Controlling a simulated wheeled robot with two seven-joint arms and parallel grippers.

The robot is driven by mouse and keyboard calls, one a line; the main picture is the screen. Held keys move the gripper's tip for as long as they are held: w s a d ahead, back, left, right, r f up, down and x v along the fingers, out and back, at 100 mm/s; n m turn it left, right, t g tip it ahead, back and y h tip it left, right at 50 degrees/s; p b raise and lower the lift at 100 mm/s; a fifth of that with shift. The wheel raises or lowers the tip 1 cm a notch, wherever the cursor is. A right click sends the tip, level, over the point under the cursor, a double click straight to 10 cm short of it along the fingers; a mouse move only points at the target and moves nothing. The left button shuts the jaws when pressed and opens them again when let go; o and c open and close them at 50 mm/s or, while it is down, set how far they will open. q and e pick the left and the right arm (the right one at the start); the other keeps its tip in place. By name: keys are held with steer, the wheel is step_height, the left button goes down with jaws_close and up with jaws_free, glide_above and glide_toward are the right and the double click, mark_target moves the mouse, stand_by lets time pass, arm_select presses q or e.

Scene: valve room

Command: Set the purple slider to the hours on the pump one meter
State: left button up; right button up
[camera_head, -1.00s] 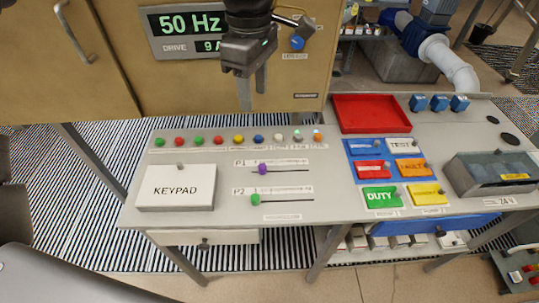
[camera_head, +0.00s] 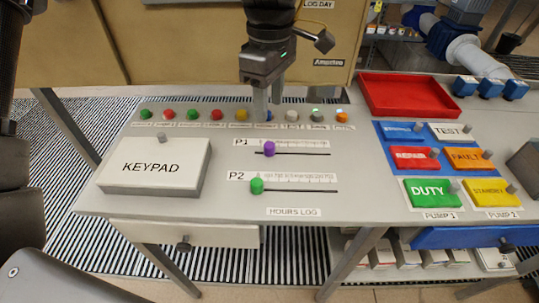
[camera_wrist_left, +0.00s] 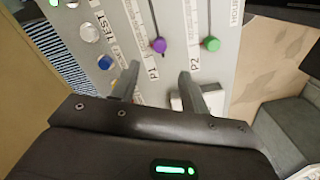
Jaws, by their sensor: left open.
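The purple slider knob (camera_head: 269,148) sits near the left end of its dark slot, in the row marked P1 on the grey console. A green slider knob (camera_head: 257,186) sits at the left end of the P2 row below. My left gripper (camera_head: 268,112) is open and empty above the console, just behind the purple knob and over the button row. In the left wrist view the purple knob (camera_wrist_left: 158,45) and green knob (camera_wrist_left: 211,44) show beyond the two fingers. The scale figures are too small to read. My right gripper is not in view.
A keypad box (camera_head: 155,167) stands at left. Several coloured buttons (camera_head: 192,115) line the back edge. A red tray (camera_head: 408,95) and the coloured pump plates (camera_head: 430,191) are at right.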

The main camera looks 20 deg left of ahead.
mark_target(269, 144)
arm_select(q)
steer(key=shift+f, duration=0.15)
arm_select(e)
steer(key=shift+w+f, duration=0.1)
arm_select(q)
step_height(269, 144, down, 11)
steer(key=shift+r+b, duration=0.15)
steer(key=shift+b, duration=0.15)
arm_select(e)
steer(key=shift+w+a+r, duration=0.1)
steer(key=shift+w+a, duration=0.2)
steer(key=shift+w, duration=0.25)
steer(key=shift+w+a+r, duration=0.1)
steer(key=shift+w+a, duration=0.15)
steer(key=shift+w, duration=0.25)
arm_select(q)
jaws_close()
